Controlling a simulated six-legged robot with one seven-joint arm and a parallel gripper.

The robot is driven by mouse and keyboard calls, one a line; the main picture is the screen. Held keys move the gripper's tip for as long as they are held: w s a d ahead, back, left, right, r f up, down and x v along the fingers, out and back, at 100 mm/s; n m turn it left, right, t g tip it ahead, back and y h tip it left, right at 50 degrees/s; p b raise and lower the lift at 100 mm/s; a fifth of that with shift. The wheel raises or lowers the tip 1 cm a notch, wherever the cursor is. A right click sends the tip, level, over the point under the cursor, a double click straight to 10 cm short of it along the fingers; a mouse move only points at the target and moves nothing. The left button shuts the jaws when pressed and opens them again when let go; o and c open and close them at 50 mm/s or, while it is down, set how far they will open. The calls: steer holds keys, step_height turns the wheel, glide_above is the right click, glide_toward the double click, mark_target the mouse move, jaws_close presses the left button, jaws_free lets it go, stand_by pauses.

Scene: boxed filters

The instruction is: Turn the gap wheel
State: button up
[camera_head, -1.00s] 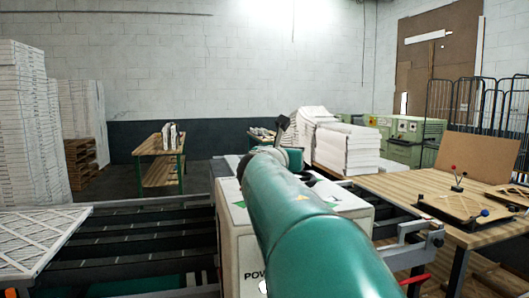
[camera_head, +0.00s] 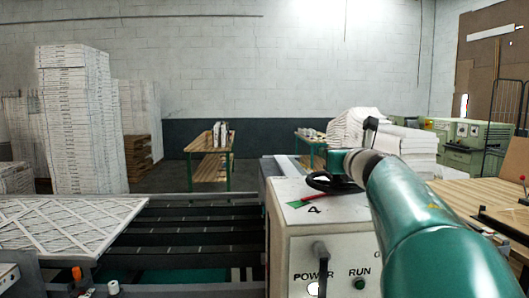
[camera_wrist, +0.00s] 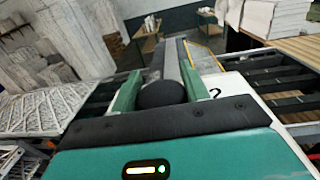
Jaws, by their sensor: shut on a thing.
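The gap wheel (camera_head: 322,183) is a black ring-shaped wheel lying on top of the pale machine box (camera_head: 300,228). My gripper (camera_head: 345,167) reaches it from the right, at the end of my green arm. In the wrist view, a dark rounded part (camera_wrist: 160,94) sits between my two green fingers (camera_wrist: 160,88), and they are shut on it. I take it to be part of the wheel; its rim is mostly hidden there. A red pointer (camera_head: 317,196) and a green mark lie beside the wheel, with a "4" on the box top.
The box front has POWER (camera_head: 313,289) and RUN (camera_head: 359,283) controls and a dark lever (camera_head: 320,254). A dark slatted conveyor (camera_head: 190,222) runs to the left, with a white filter panel (camera_head: 70,225). A wooden table (camera_head: 455,192) stands at the right.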

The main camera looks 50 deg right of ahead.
steer(key=shift+r, duration=0.2)
steer(key=o, duration=1.4)
steer(key=shift+w+d+f, duration=0.1)
steer(key=shift+d+f, duration=0.05)
steer(key=shift+d, duration=0.05)
steer(key=shift+a, duration=0.2)
steer(key=shift+d, duration=0.1)
